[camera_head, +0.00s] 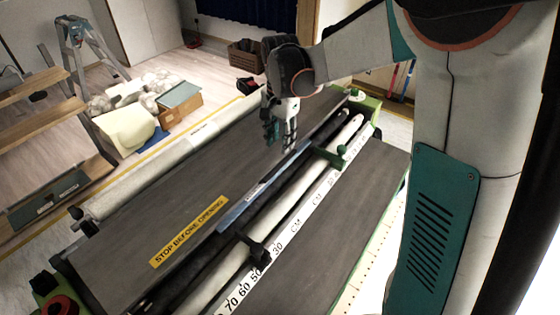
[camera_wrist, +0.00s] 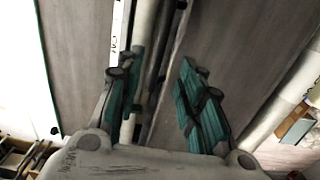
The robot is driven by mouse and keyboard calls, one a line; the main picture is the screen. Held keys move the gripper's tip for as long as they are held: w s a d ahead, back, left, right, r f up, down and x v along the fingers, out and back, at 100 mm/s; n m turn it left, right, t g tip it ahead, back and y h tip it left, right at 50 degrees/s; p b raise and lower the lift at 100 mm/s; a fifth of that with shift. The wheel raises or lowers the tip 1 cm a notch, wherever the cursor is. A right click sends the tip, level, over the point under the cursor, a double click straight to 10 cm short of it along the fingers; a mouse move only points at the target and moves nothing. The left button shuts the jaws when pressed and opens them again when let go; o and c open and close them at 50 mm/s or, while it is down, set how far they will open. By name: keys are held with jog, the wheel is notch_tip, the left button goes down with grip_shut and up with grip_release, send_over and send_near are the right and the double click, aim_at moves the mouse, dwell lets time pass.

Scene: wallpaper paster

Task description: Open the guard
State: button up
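The guard (camera_head: 215,195) is a long dark grey panel on the wallpaper paster, lying flat in the head view. It bears a yellow "STOP BEFORE OPENING" label (camera_head: 189,231). A blue bar (camera_head: 262,188) runs along its right edge. My gripper (camera_head: 281,143) points down over the far part of the guard, near that edge. In the wrist view my gripper (camera_wrist: 160,88) has its two teal fingers apart, with nothing held between them. The guard (camera_wrist: 232,45) fills the right of that view. The guard's edge and dark gap show between the fingers. I cannot tell whether they touch it.
Pale rollers (camera_head: 300,200) and a white CM scale (camera_head: 300,215) lie right of the guard. A stepladder (camera_head: 90,50), wooden shelves (camera_head: 45,95) and a crate (camera_head: 246,57) are beyond the machine.

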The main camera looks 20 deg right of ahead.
aim_at(280, 163)
notch_tip(280, 163, down, 8)
jog(key=shift+f+b, duration=0.25)
jog(key=shift+b, duration=0.75)
grip_shut()
